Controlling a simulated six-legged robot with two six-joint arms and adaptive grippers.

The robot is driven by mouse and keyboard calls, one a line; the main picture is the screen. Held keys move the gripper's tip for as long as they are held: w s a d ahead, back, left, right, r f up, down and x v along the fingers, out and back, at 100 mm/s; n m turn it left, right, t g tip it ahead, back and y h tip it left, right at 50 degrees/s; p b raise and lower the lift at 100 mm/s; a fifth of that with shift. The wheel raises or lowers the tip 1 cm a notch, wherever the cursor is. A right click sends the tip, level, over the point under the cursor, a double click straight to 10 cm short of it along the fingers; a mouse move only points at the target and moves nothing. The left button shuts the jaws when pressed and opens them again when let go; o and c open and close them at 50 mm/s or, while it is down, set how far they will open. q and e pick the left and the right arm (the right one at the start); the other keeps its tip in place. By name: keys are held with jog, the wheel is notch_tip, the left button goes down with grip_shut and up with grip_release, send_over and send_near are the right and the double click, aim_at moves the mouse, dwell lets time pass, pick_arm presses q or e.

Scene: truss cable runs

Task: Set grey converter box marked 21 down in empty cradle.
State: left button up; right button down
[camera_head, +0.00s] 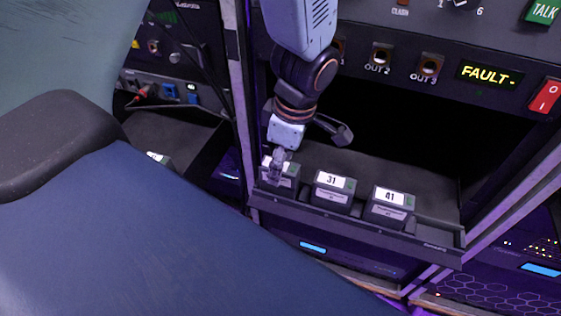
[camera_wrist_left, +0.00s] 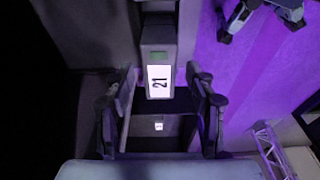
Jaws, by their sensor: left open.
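My left gripper (camera_wrist_left: 163,92) is open, one finger on each side of the box with gaps between. In the head view, my left gripper (camera_head: 279,162) is at the leftmost box (camera_head: 283,182) in a dark tray (camera_head: 350,226), partly covering its label, so its number is hidden there. That box sits in line with the boxes marked 31 (camera_head: 333,193) and 41 (camera_head: 389,206). My right gripper is not in view.
The tray's far-right place (camera_head: 434,232) is empty. A panel with a FAULT display (camera_head: 487,74) and a red switch (camera_head: 545,95) hangs above the tray. A rack post (camera_head: 240,100) stands just left of the arm. Another bay at left holds a labelled box (camera_head: 157,157).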

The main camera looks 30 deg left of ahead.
pick_arm(q)
notch_tip(320, 180, up, 11)
jog(key=d+p, duration=0.1)
jog(key=p, duration=0.2)
jog(key=shift+w+d+f+p, duration=0.2)
jog(key=shift+w+d+p, duration=0.05)
jog(key=shift+w+p, duration=0.1)
jog(key=shift+s+f, duration=0.1)
jog(key=shift+s, duration=0.1)
